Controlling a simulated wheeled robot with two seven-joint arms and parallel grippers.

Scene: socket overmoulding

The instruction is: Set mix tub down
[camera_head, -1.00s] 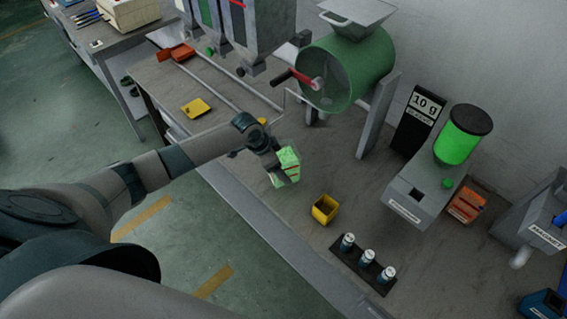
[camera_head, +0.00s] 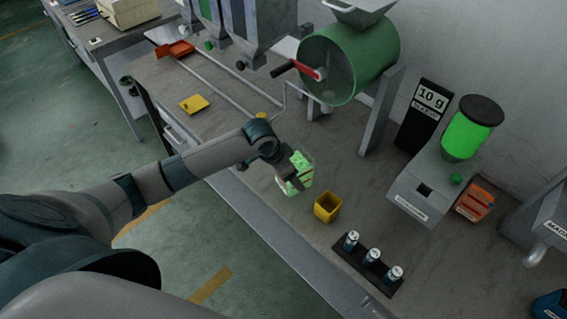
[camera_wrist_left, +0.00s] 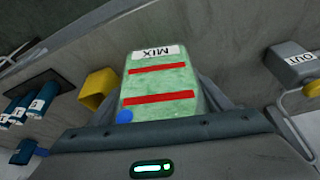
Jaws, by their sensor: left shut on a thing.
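The mix tub (camera_head: 300,172) is pale green with red bands. In the left wrist view the tub (camera_wrist_left: 160,85) shows a MIX label, two red bands and a blue dot. My left gripper (camera_head: 287,172) is shut on it over the bench, just behind and left of the yellow open cup (camera_head: 327,209). The cup also shows in the left wrist view (camera_wrist_left: 97,88). Whether the tub's underside touches the bench cannot be told. My right gripper is in neither view.
A black rack (camera_head: 350,257) with 3 labelled vials stands in front of the cup. A green drum (camera_head: 347,65) with a red crank stands behind. A dispenser (camera_head: 425,185) with a green container is at right. A yellow tray (camera_head: 194,104) lies at left. Bench surface (camera_head: 340,165) between is clear.

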